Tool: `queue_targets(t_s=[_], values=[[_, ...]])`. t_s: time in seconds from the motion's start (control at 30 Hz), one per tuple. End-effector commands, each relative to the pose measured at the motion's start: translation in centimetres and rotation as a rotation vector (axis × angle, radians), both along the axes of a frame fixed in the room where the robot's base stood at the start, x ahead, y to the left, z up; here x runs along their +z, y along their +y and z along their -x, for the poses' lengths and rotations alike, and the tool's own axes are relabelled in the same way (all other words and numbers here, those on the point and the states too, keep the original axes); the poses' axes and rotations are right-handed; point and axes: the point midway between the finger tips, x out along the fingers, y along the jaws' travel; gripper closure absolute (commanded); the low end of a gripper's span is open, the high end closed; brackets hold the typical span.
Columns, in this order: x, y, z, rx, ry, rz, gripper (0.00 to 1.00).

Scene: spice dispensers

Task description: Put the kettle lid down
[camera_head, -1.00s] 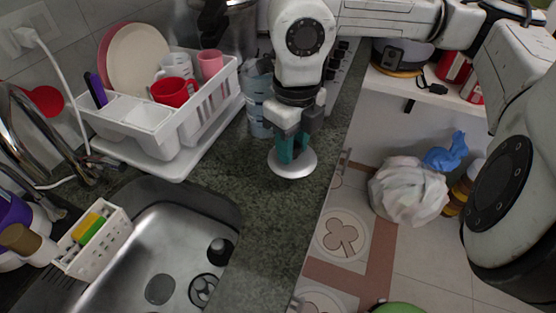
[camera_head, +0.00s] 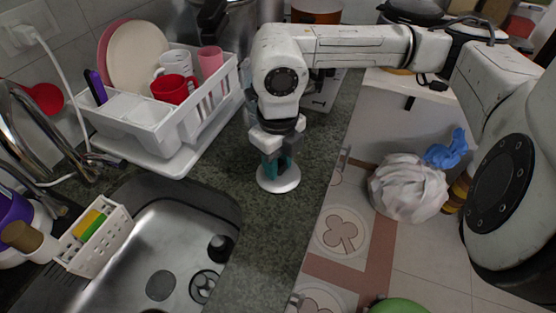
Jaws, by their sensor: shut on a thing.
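The kettle lid (camera_head: 279,182) is a round, light grey-white disc just under my gripper. My gripper (camera_head: 277,168) points down with its teal fingers shut on the top of the lid. The lid is over the dark green speckled counter (camera_head: 268,225), right of the sink's edge. I cannot tell whether its underside touches the counter. The kettle itself cannot be made out.
A white dish rack (camera_head: 185,130) with plates and cups stands to the left. The steel sink (camera_head: 165,250) is at front left, with a white sponge basket (camera_head: 95,238) beside it. The counter's right edge drops to the tiled floor (camera_head: 350,230).

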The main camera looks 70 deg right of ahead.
Motion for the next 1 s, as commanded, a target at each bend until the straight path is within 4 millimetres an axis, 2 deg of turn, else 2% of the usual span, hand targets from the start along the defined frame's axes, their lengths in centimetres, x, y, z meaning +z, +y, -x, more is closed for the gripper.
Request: queue_targets(t_s=[0.03,0.07,0.3,0.7,0.87,1.0], values=[[-0.3,0.0,0.0,0.0,0.0,0.0,1.0],[-0.2,0.0,0.0,0.0,0.0,0.0,0.67],[-0.1,0.0,0.0,0.0,0.0,0.0,0.44],[0.6,0.0,0.0,0.0,-0.001,0.001,0.42],[3.2,-0.1,-0.1,0.001,-0.003,0.003,0.42],[6.3,-0.1,0.0,0.001,-0.002,0.005,0.42]])
